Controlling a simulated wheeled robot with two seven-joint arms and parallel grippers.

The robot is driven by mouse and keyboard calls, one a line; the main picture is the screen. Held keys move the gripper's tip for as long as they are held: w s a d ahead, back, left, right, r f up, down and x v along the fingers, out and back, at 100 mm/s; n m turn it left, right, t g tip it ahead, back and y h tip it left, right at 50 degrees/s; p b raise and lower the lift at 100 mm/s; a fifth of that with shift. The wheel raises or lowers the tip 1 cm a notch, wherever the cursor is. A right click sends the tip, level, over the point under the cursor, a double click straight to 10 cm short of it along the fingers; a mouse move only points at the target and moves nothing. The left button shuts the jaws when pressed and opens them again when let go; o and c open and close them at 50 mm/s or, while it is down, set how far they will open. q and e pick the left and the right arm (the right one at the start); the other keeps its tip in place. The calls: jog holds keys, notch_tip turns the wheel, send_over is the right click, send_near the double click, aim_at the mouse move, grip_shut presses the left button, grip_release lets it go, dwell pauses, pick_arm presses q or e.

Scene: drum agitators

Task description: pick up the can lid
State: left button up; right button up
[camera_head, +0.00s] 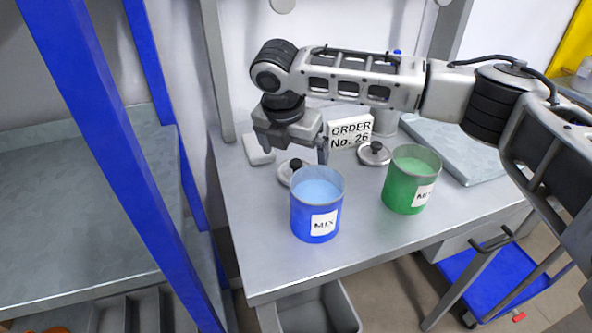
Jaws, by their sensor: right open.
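Two can lids, grey discs with black knobs, lie on the metal table. One can lid (285,176) is behind the blue can, partly hidden by it. The blue can (303,216) and the green can (398,190) stand upright, uncovered, each with a MIX label. My left gripper is not in view.
An order sign (350,133) reading "ORDER No. 26" stands behind the lids. A small pale block (257,150) lies left of the gripper. A grey slab (455,150) lies at the table's right. Blue posts (120,150) stand left. The table's front is clear.

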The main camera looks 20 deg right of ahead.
aim_at(296, 162)
jog(key=shift+x, duration=1.9)
jog(key=c, duration=1.1)
jog(key=shift+o, duration=0.2)
